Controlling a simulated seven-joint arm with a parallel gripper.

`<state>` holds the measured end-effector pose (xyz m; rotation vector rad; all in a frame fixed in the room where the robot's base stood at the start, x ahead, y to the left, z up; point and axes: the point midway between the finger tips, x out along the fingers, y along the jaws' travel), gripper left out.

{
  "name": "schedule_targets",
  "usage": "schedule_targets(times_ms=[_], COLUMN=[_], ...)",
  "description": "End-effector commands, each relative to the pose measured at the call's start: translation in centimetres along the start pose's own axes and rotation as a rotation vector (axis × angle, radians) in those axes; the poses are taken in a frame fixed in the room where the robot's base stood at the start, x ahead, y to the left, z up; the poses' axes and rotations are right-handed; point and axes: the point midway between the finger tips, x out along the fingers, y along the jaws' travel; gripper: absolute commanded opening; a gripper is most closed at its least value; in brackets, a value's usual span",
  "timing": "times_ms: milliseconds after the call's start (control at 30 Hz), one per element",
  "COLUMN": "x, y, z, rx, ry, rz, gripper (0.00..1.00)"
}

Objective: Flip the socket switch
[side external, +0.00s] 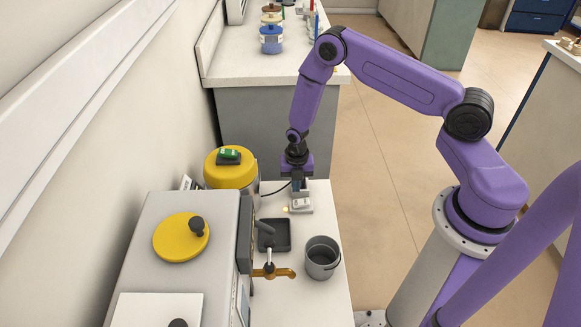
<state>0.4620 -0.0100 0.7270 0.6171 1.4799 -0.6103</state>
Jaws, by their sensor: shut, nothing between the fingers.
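The socket switch (301,206) is a small white unit on the white worktop, with a small glowing light at its left side. My gripper (298,190) points down directly above and just behind it. The fingers are shut with nothing held. From this angle I cannot tell whether the fingertips touch the switch. The rocker's exact position is too small to make out.
A kiln (170,270) with a yellow plug stands at left. A yellow-lidded drum (232,183) is close left of my gripper. A dark square tray (274,248), a brass tap-like piece (273,272) and a grey pot (322,264) stand in front. The floor at right is open.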

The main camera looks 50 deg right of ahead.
Motion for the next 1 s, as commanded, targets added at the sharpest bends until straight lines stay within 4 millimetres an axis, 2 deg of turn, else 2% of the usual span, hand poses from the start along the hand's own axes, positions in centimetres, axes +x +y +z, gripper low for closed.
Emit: schedule_targets(times_ms=[33, 300, 500, 1000], x=[-1.0, -5.5, -7.6, -8.3], y=[0.3, 1.4, 1.9, 2.1], z=[0.0, 0.0, 0.0, 0.0], rx=[-0.001, -0.001, 0.001, 0.002], ry=[-0.002, -0.002, -0.001, 0.0], rz=[0.003, 0.003, 0.001, 0.0], gripper=[0.0, 0.0, 0.0, 0.0])
